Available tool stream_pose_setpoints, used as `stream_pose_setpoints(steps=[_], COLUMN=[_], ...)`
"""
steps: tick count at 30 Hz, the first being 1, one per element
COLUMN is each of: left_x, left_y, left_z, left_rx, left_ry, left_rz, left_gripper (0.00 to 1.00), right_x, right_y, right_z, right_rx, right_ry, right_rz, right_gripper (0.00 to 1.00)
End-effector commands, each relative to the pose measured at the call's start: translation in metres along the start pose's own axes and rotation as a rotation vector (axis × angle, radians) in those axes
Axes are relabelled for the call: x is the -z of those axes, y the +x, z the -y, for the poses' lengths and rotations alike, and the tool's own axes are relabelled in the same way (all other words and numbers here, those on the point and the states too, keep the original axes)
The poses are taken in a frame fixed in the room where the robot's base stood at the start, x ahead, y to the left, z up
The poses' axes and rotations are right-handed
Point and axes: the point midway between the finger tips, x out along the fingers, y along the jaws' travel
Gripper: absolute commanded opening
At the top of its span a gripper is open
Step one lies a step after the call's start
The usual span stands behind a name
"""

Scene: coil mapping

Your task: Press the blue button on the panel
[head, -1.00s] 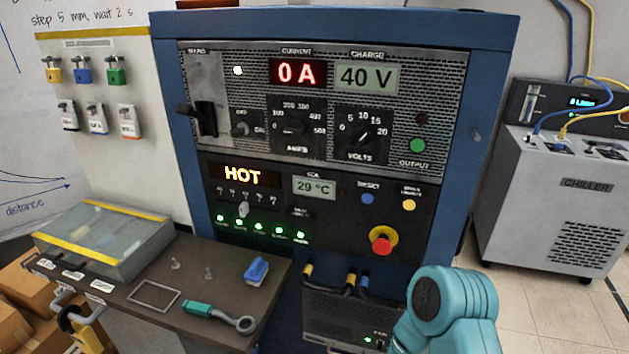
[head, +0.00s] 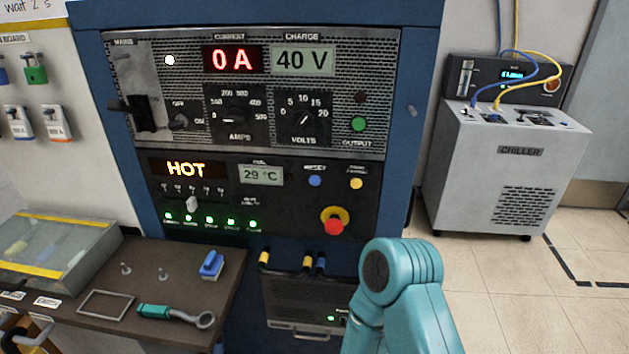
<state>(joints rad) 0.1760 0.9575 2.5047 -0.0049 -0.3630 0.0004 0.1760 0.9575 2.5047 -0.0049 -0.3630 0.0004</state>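The blue button (head: 315,181) is a small round button on the dark lower half of the panel (head: 380,185). It sits between the 29 °C display (head: 261,175) and a yellow button (head: 357,183), above and left of the red emergency stop (head: 334,222). Nothing covers it. A teal link of my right arm rises at the bottom, right of centre, below the panel. Neither gripper is in view.
A chiller (head: 505,160) stands at right. Tiled floor (head: 500,290) between is clear.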

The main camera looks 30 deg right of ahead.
Motion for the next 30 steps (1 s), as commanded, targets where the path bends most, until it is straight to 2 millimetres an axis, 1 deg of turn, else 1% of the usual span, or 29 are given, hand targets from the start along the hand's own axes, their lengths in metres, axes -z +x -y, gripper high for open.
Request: stream_pose_setpoints(steps=[1,3,30], left_x=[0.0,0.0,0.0], left_y=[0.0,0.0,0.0], left_z=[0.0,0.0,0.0], left_rx=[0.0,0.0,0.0], left_ry=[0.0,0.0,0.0], left_rz=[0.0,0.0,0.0], left_gripper=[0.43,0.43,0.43], right_x=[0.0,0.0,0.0], right_y=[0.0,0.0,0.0], right_z=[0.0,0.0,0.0], right_rx=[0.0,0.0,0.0], right_ry=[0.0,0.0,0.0], right_rz=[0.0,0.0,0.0], right_gripper=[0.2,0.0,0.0])
